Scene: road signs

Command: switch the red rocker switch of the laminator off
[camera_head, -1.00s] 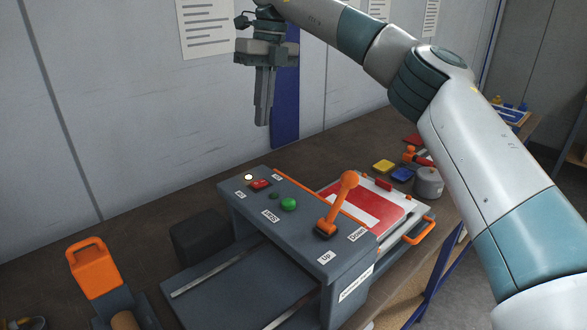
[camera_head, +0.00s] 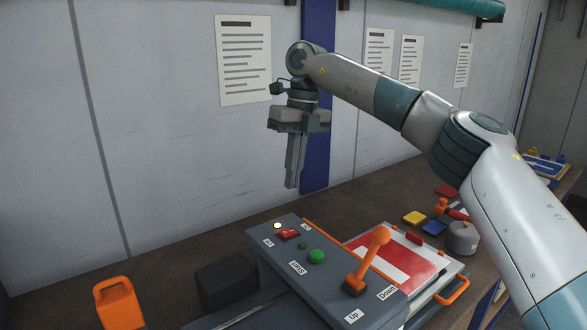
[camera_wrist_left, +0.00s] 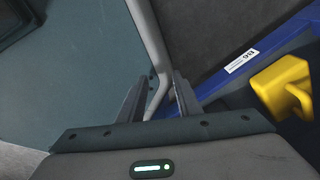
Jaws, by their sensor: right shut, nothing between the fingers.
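The laminator (camera_head: 330,278) is a dark grey machine on the bench, with its panel facing up. Its red rocker switch (camera_head: 288,233) sits near the panel's far left end, close to a round pale light (camera_head: 278,226). Which way the rocker is tipped is too small to tell. A green button (camera_head: 316,256) and an orange lever (camera_head: 369,260) are also on the panel. My right gripper (camera_head: 291,187) is shut and empty, pointing down above and behind the switch, apart from it. My left gripper (camera_wrist_left: 160,88) shows in the left wrist view with its fingers apart and nothing clearly between them.
A red and white sign sheet (camera_head: 412,262) lies at the laminator's right side. Yellow (camera_head: 414,218) and blue (camera_head: 434,228) blocks and a grey canister (camera_head: 462,238) stand beyond it. An orange handled object (camera_head: 118,304) is at left. A yellow object (camera_wrist_left: 282,85) is near my left gripper.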

